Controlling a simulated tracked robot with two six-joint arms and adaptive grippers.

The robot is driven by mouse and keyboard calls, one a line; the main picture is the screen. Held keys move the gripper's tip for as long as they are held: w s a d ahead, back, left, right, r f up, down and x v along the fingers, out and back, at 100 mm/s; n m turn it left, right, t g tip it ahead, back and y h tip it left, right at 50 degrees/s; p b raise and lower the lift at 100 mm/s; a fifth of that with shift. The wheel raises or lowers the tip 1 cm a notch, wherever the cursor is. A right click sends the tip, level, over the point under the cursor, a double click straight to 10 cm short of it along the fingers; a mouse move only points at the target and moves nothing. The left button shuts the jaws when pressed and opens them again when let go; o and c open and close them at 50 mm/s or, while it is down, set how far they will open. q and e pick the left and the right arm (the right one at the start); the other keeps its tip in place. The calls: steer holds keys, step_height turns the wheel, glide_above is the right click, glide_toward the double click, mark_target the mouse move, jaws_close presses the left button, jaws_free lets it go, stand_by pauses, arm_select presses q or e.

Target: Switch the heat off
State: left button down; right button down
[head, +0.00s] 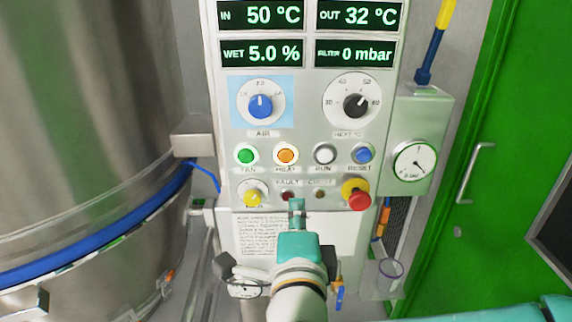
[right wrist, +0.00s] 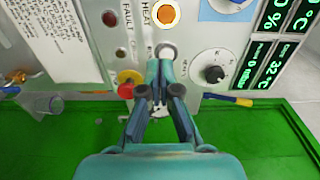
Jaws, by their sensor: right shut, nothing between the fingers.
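The HEAT button (head: 285,154) is bright orange with a pale ring, in the button row of the control panel, between the FAN and RUN buttons. It also shows at the top of the right wrist view (right wrist: 166,15). My right gripper (head: 297,207) is shut and empty, pointing at the panel, and appears below the HEAT button and slightly to its right. In the right wrist view its closed fingertips (right wrist: 160,68) appear just below the white RUN button (right wrist: 167,51), with the HEAT button beyond. Contact cannot be told. My left gripper is not in view.
The green FAN button (head: 246,154) and blue RESET button (head: 363,154) share the row. A red stop button (head: 359,198) is at the lower right. Above are the AIR knob (head: 260,105) and heat knob (head: 355,102). A steel vessel (head: 90,110) stands left.

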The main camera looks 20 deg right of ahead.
mark_target(286, 158)
steer(key=shift+s+a+r+y, duration=0.15)
steer(key=shift+a+r+y, duration=0.1)
steer(key=shift+a, duration=0.15)
steer(key=shift+s+a+r+y, duration=0.15)
steer(key=shift+a+y, duration=0.1)
steer(key=shift+a, duration=0.15)
steer(key=p+x, duration=0.2)
steer(key=x, duration=0.5)
steer(key=p+x, duration=0.2)
steer(key=x, duration=0.5)
steer(key=shift+r, duration=0.25)
steer(key=shift+w, duration=0.1)
